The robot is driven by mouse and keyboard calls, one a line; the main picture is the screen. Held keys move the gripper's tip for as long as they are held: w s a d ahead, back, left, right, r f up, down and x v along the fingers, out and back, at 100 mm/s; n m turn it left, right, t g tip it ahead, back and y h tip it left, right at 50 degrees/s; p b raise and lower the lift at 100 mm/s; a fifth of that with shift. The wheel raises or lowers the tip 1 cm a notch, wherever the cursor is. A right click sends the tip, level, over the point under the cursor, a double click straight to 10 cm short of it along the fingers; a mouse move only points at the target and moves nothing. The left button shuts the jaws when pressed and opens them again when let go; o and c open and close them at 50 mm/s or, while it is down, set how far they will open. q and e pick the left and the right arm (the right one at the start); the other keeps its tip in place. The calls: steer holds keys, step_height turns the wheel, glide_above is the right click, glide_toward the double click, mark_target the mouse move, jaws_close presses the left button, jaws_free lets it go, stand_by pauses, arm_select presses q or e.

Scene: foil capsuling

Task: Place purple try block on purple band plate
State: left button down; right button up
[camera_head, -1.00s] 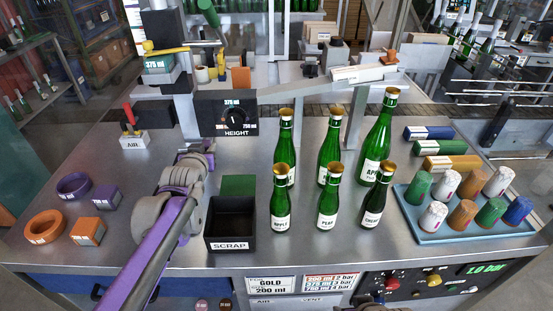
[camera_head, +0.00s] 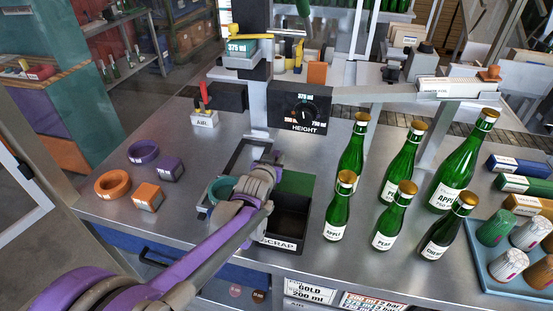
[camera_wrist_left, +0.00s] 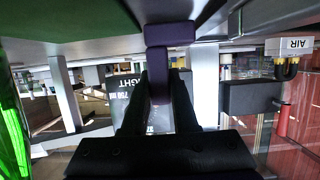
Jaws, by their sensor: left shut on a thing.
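My left gripper (camera_head: 268,168) is over the table just behind and left of the scrap bin. In the left wrist view its two dark fingers (camera_wrist_left: 160,105) are shut on a purple try block (camera_wrist_left: 160,85), which shows a wider purple part (camera_wrist_left: 170,33) above in the picture. I cannot tell which surface is the purple band plate. My right gripper is not in view.
The black scrap bin (camera_head: 290,218) is close to my gripper, with a green piece (camera_head: 296,183) behind it. A teal ring (camera_head: 222,187) is left of the gripper. Several green bottles (camera_head: 338,210) stand right. The height dial post (camera_head: 305,108) is behind.

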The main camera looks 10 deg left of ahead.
arm_select(q)
steer(key=shift+f, duration=0.2)
steer(key=c, duration=0.7)
jaws_free()
steer(key=shift+r, duration=0.1)
